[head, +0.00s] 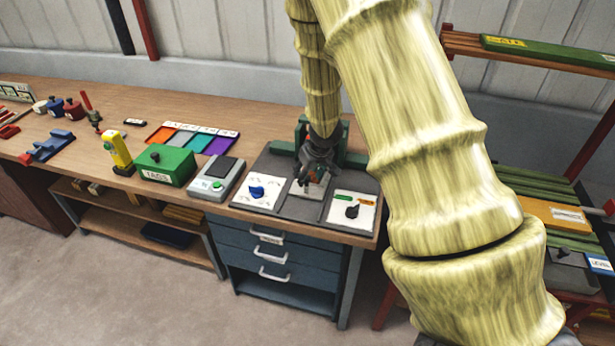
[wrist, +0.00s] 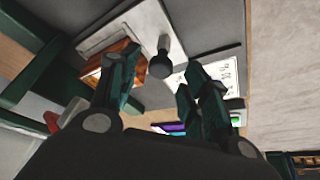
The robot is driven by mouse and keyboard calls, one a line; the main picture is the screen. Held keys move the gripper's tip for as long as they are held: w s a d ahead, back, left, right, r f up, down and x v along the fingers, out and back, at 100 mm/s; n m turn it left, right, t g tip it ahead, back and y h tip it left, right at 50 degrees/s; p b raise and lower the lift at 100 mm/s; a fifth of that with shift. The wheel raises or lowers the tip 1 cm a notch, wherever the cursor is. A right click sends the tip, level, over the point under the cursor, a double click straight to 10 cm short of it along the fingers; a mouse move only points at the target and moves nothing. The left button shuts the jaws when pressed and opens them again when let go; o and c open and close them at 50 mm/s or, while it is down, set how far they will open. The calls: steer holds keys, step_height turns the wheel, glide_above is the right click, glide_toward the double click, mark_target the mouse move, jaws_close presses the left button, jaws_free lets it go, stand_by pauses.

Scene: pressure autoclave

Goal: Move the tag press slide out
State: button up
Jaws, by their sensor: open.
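The tag press appears as a green frame (head: 352,152) on a dark base at the right end of the bench, partly hidden by my arm. In the wrist view its green bars (wrist: 30,88) show at the left. A pale slide plate (wrist: 140,25) carries a round black knob (wrist: 160,66) and sits beside a brown-orange block (wrist: 112,62). My gripper (head: 312,180) is over the press area. In the wrist view my gripper (wrist: 162,85) is open, its two dark green fingers on either side of the knob in the picture. Whether they touch the knob cannot be told.
Left of the press are a white panel with a blue knob (head: 257,192), a grey device with a screen (head: 217,178) and a green TAGS box (head: 164,165). A white panel with a black knob (head: 352,211) lies at the right. Blue drawers (head: 275,255) are below.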

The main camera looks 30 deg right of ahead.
steer(key=shift+x, duration=0.85)
jaws_close()
steer(key=shift+a, duration=0.15)
